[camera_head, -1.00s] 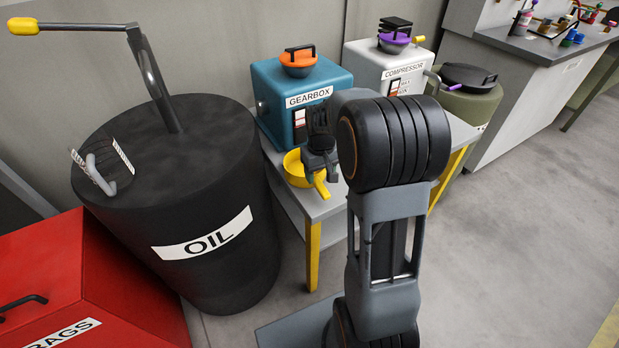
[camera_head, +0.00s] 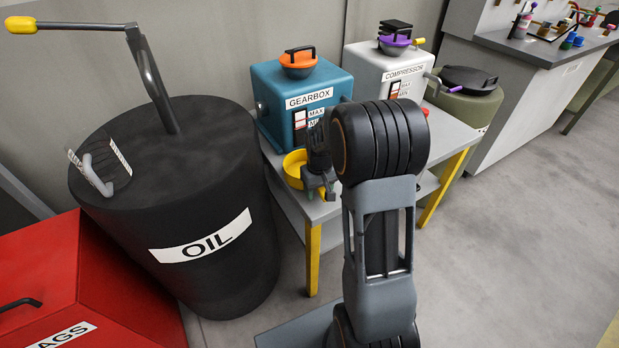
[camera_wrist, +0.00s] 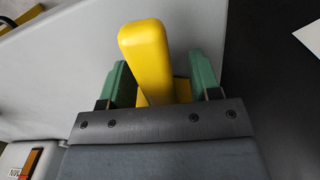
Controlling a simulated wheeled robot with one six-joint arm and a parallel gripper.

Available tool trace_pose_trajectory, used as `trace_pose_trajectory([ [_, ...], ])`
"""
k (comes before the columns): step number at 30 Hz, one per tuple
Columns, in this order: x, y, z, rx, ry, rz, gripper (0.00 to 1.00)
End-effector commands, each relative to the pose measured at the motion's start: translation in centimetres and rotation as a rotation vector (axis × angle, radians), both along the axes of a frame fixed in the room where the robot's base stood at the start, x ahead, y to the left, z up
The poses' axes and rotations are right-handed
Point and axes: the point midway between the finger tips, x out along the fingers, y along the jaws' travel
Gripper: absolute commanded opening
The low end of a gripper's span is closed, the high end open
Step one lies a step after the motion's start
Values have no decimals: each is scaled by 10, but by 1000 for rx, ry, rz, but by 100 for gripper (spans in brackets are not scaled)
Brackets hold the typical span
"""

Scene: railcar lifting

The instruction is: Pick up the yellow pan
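The yellow pan (camera_head: 292,163) sits on the grey table in front of the gearbox, partly hidden behind my gripper (camera_head: 319,188). In the wrist view its yellow handle (camera_wrist: 146,48) rises between the two green fingers of my gripper (camera_wrist: 160,78). The fingers are open, one on each side of the handle. The bowl of the pan is mostly hidden in the wrist view.
The blue gearbox (camera_head: 277,92) stands right behind the pan. The white compressor (camera_head: 372,70) is to its right. The large black oil drum (camera_head: 215,270) stands close on the left of the table (camera_head: 333,210). Free floor lies to the right.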

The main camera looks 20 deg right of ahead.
Motion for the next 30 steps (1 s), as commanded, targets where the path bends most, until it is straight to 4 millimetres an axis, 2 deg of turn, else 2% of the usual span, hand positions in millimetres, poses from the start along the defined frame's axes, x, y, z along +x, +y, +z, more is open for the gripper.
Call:
trace_pose_trajectory([
  [2, 0, 0, 0, 0, 0, 0, 50],
  [18, 0, 0, 0, 0, 0, 0, 0],
  [30, 0, 0, 5, 0, -2, 0, 0],
])
